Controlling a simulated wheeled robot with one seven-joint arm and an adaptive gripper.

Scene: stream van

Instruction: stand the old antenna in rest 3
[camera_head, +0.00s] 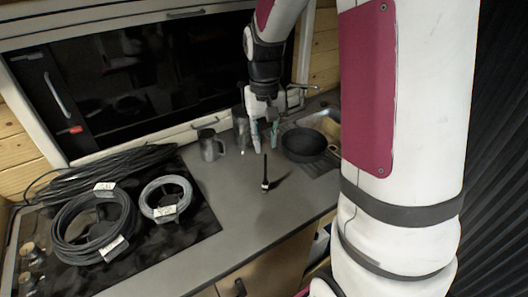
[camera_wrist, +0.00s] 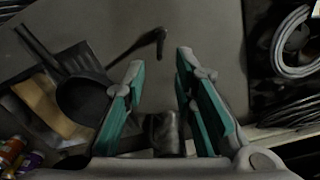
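A thin black stick with a small pale part near its lower end, probably the old antenna (camera_head: 265,173), is on the grey counter, in front of my gripper in the head view. It also shows in the wrist view (camera_wrist: 138,45), beyond my fingertips; I cannot tell whether it stands or lies. My gripper (camera_head: 265,143) hangs above the back of the counter, between a metal mug and the black pan. In the wrist view its two teal-padded fingers (camera_wrist: 160,65) are spread wide with nothing between the tips. I cannot make out rest 3 in either view.
A black pan (camera_head: 303,145) sits at the right by the sink. Metal mugs (camera_head: 211,147) (camera_head: 242,131) stand at the back. Labelled cable coils (camera_head: 94,228) (camera_head: 166,198) lie on the dark hob at left. The counter's middle (camera_head: 225,205) is clear.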

